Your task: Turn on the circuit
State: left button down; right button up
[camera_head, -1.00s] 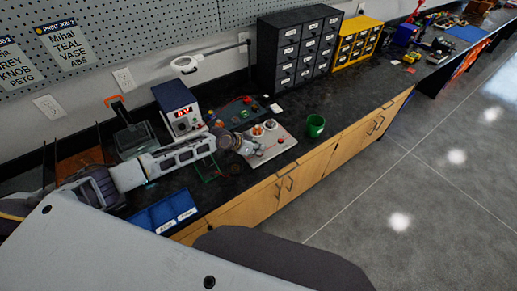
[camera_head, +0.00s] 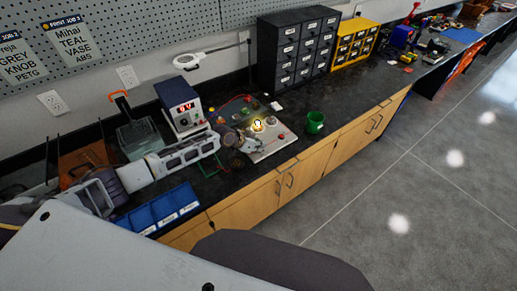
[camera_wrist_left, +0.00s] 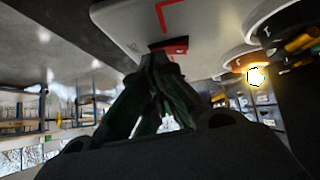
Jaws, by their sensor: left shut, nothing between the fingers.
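The white circuit board (camera_head: 264,154) lies on the dark counter. A bulb (camera_head: 257,124) on it glows yellow; its light also shows in the left wrist view (camera_wrist_left: 256,77). The power supply (camera_head: 181,106) behind my left arm has a lit red display, its digits hard to read. My left gripper (camera_head: 255,144) is shut and empty over the board's left part. In the left wrist view, its fingertips (camera_wrist_left: 161,58) are right by a red switch piece (camera_wrist_left: 175,46) on the white board; I cannot tell whether they touch. A red line is printed beside the switch.
A green cup (camera_head: 315,122) stands right of the board. Blue bins (camera_head: 162,211) sit at the counter's front left. Black drawers (camera_head: 298,48) and yellow drawers (camera_head: 356,42) stand behind.

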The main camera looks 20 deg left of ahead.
pick_arm(q)
jog(key=shift+w+f, duration=0.1)
jog(key=shift+w, duration=0.2)
jog(key=shift+w+a+f, duration=0.1)
jog(key=shift+a, duration=0.15)
jog(key=shift+w+a+r+b, duration=0.2)
jog(key=shift+w+a+b, duration=0.25)
jog(key=shift+b, duration=0.1)
pick_arm(e)
jog(key=shift+w+a+f, duration=0.1)
jog(key=shift+w+f, duration=0.3)
jog(key=shift+f, duration=0.05)
pick_arm(q)
jog(key=shift+r, duration=0.3)
pick_arm(e)
jog(key=shift+r, duration=0.2)
